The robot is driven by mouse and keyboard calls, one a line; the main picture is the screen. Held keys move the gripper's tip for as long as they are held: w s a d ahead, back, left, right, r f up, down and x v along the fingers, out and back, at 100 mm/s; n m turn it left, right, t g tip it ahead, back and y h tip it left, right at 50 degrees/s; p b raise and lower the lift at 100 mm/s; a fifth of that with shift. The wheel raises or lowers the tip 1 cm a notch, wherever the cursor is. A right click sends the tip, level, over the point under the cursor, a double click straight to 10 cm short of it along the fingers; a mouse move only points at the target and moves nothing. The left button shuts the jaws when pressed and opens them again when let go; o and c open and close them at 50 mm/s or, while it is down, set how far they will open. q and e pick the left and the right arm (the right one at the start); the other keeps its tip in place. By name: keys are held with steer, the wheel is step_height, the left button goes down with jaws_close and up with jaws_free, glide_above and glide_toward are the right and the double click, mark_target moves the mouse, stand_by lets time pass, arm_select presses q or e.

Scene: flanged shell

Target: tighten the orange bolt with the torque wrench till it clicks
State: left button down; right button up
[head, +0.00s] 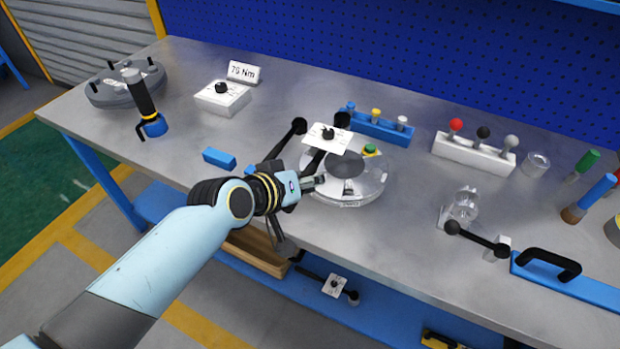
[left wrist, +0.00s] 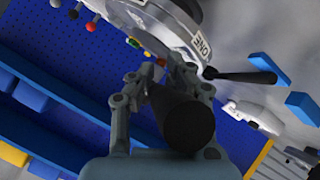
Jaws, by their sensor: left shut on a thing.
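The flanged shell (head: 372,185) is a pale round part with a dark centre, lying on the bench in the head view; its rim shows at the top of the left wrist view (left wrist: 178,42). My left gripper (head: 312,183) is at its near left edge. The gripper is shut on a black round handle (left wrist: 188,122), which I take to be the torque wrench's; it points at the wrist camera. The wrench's far end is hidden. A small orange-red spot (left wrist: 160,62) beyond the fingers may be the orange bolt; I cannot tell whether the wrench touches it. My right gripper is not in view.
A black lever (head: 281,148) sticks out left of the shell. A white plate with a black knob (head: 327,136) is just behind the gripper. A green-and-yellow piece (head: 370,150) sits on the shell. A blue block (head: 219,158) lies left; a blue rack (head: 377,128) stands behind.

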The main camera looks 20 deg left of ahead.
arm_select(q)
steer(key=shift+w+f+b, duration=0.1)
steer(key=shift+f+b, duration=0.5)
steer(key=shift+f, duration=0.05)
steer(key=shift+a, duration=0.15)
steer(key=w+a+m+g+h+b, duration=0.1)
steer(key=a+m+h+b, duration=0.3)
steer(key=a+b, duration=0.4)
steer(key=m+g+b, duration=0.1)
steer(key=b, duration=0.3)
steer(key=shift+w+f, duration=0.15)
steer(key=shift+w, duration=0.1)
stand_by(1.4)
steer(key=shift+d, duration=0.1)
steer(key=shift+s+d+n+p, duration=0.35)
steer(key=shift+d+p, duration=0.4)
steer(key=shift+p, duration=0.55)
